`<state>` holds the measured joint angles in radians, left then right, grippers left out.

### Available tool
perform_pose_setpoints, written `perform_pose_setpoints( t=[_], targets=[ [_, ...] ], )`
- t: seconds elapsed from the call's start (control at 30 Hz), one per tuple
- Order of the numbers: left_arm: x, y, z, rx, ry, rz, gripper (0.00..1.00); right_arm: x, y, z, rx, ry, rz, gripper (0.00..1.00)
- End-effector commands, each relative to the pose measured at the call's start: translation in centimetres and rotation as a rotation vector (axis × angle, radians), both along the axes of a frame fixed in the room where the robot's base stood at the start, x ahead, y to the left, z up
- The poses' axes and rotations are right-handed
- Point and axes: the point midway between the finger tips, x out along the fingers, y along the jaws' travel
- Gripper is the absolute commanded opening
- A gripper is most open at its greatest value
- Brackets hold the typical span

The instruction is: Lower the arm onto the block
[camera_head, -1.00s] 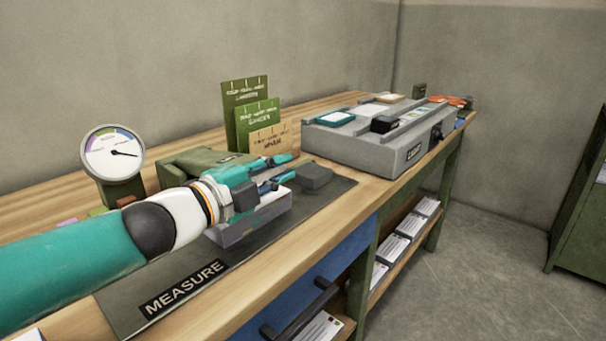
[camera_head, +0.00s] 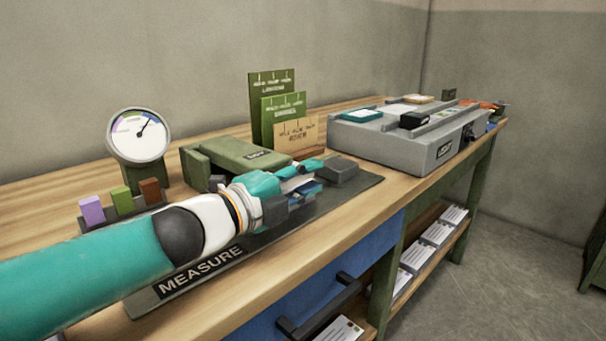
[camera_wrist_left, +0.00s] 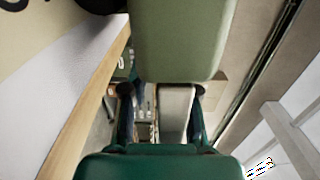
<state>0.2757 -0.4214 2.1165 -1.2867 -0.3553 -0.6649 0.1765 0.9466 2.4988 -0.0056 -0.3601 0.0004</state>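The green measuring arm (camera_head: 245,153) with a small label lies at the back of the dark mat marked MEASURE (camera_head: 235,250). A dark grey block (camera_head: 340,171) rests at the mat's far right end, beyond my fingertips. My left gripper (camera_head: 303,177) is low over the mat, just in front of the green arm, its fingers apart. In the left wrist view my gripper (camera_wrist_left: 161,105) shows both fingers apart with a pale grey strip (camera_wrist_left: 172,112) between them. A green part (camera_wrist_left: 178,40) fills that view's top. I cannot tell whether the fingers touch anything. My right gripper is out of view.
A round dial gauge (camera_head: 139,136) stands at back left. Purple, green and brown tabs (camera_head: 121,201) sit below it. Green and tan cards (camera_head: 282,118) stand behind the mat. A grey station (camera_head: 390,142) occupies the bench farther right. A blue drawer (camera_head: 340,262) lies below the front edge.

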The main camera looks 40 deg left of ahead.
Motion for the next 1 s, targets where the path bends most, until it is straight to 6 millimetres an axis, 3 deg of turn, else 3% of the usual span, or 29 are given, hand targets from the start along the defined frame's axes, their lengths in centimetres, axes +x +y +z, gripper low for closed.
perform_pose_setpoints(
  t=[0.03,0.1,0.53,1.0],
  targets=[
    [0.2,-0.2,-1.0,-0.001,0.018,-0.005,0.31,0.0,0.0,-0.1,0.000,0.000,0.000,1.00],
    [0.2,-0.2,-1.0,-0.002,0.017,-0.006,0.42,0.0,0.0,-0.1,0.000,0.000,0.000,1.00],
    [-0.6,0.0,-0.6,-0.005,0.009,-0.003,0.42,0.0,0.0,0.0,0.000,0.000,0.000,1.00],
    [-6.9,0.5,-0.7,-0.003,0.009,0.001,0.42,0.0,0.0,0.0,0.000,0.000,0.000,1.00]
  ],
)
